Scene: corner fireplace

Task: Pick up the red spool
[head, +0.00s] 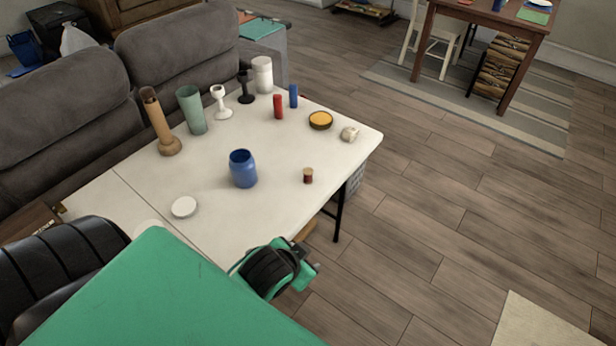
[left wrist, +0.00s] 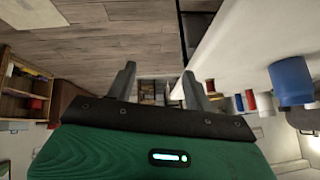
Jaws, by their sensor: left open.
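The red spool (head: 308,176) is a small dark red spool with tan ends. It stands upright on the white table (head: 222,222), near the front right edge. A small reddish-brown thing in the left wrist view (left wrist: 210,86), beside my right-hand finger in that picture, looks like the same spool. My left gripper (head: 314,267) is off the table's front edge, below and apart from the spool in the head view. In the left wrist view its fingers (left wrist: 160,82) are spread with nothing between them. My right gripper is not in view.
A blue jar (head: 243,170) stands left of the spool, and a white lid (head: 184,207) lies farther left. A garlic bulb (head: 349,134), an orange-filled dish (head: 320,120) and red (head: 278,106) and blue (head: 293,96) cylinders stand behind. The tabletop around the spool is clear.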

